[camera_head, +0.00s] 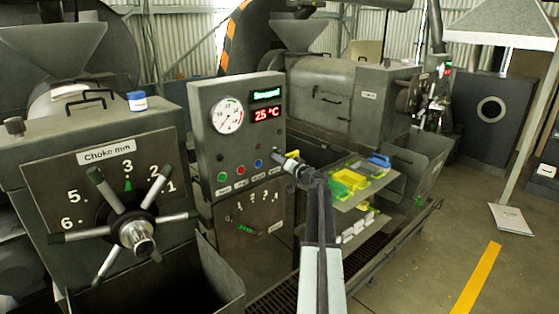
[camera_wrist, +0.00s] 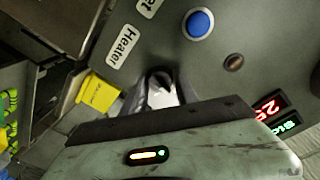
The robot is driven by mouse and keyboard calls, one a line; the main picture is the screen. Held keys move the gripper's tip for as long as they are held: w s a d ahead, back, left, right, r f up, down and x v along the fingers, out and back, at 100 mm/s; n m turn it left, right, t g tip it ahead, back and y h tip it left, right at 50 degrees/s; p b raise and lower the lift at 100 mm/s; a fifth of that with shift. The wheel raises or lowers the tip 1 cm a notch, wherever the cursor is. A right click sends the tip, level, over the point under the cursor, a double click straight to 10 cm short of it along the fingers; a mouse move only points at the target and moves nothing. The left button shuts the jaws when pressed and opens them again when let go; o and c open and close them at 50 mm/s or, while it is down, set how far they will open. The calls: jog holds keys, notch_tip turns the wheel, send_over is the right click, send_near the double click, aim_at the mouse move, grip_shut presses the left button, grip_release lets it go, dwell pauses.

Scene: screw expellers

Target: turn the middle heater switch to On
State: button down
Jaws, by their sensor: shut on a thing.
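The heater switch (camera_wrist: 159,77) is a small dark knob on the grey control panel (camera_head: 205,130), beside a white label reading "Heater" (camera_wrist: 122,46). In the wrist view it sits between the fingers of my gripper (camera_wrist: 163,92), which are closed on it. Its pointer direction is not clear, and no On mark is readable. In the head view my gripper (camera_head: 283,157) reaches the right side of the panel and covers the switch. A blue button (camera_wrist: 198,23) lies just beside the switch; it also shows in the head view (camera_head: 258,164).
The panel carries a round gauge (camera_head: 227,116), a red display reading 25 °C (camera_head: 267,114), a green button (camera_head: 222,177) and a red button (camera_head: 240,170). A choke handwheel (camera_head: 134,235) stands at left. Floor at right is mostly clear.

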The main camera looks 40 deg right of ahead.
jog(key=m+p, duration=0.1)
jog(key=m, duration=0.4)
jog(key=m+p, duration=0.1)
jog(key=m, duration=0.4)
jog(key=shift+r+g+y, duration=0.2)
jog(key=shift+g+y, duration=0.2)
jog(key=shift+m, duration=0.3)
jog(key=c, duration=1)
grip_release()
jog(key=shift+o, duration=0.2)
jog(key=s, duration=0.7)
jog(key=shift+s+a+r, duration=0.3)
jog(key=shift+s+a, duration=0.1)
jog(key=shift+a, duration=0.05)
